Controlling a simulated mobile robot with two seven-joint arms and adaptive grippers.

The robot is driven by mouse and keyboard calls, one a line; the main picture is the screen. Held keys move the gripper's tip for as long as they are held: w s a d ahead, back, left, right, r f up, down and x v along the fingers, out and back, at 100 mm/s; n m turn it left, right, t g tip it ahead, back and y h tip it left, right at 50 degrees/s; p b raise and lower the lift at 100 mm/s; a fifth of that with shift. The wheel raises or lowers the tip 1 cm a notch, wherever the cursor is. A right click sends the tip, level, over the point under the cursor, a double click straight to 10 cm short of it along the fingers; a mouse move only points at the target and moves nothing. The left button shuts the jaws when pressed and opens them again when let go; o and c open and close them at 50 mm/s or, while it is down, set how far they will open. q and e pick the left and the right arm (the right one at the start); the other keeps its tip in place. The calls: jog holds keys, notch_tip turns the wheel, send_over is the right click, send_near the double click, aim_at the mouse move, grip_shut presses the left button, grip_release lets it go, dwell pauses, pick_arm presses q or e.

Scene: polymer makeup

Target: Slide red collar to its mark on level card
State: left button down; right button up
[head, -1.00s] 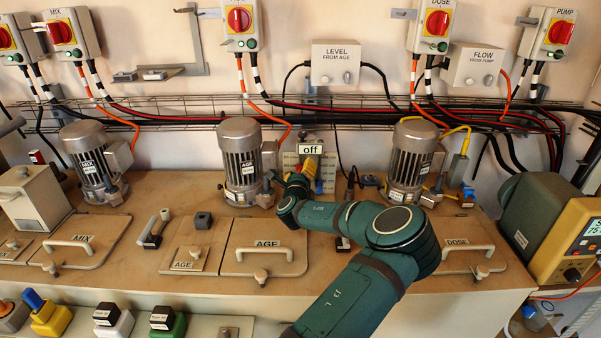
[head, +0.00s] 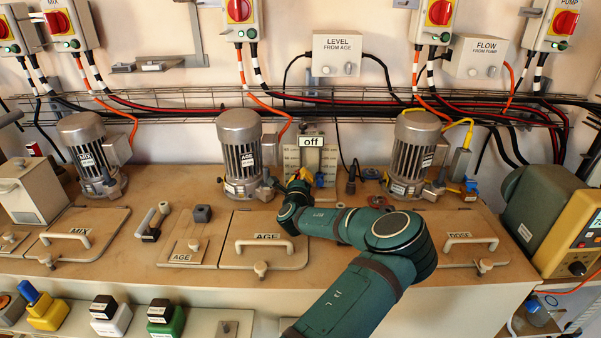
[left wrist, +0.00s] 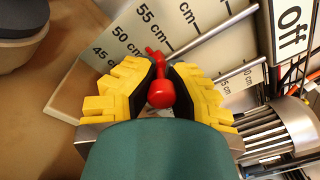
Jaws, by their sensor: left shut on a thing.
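The red collar (left wrist: 162,93) shows in the left wrist view as a red knob with a small red part beyond it, beside a metal rod. My left gripper (left wrist: 160,82) is shut on it, one yellow finger on each side. The level card (left wrist: 205,57) lies behind, with cm marks; 45, 50 and 55 are readable near the fingers. In the head view the card (head: 291,158) stands at the back behind my left gripper (head: 306,180), which is at its lower part. The collar's target mark cannot be made out. My right gripper is not in view.
An "off" sign (head: 312,141) sits at the card's top. The AGE motor (head: 240,150) stands close left of the gripper, and the DOSE motor (head: 414,150) to the right. Cables run along the rack behind. The AGE hatch (head: 265,243) with its handle is in front.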

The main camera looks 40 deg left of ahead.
aim_at(302, 146)
pick_arm(q)
jog(key=shift+w+d, duration=0.15)
jog(key=c, duration=0.8)
grip_release()
jog(key=shift+r, duration=0.1)
notch_tip(302, 146, up, 10)
jog(key=shift+p+v, duration=0.45)
jog(key=shift+v, duration=7.45)
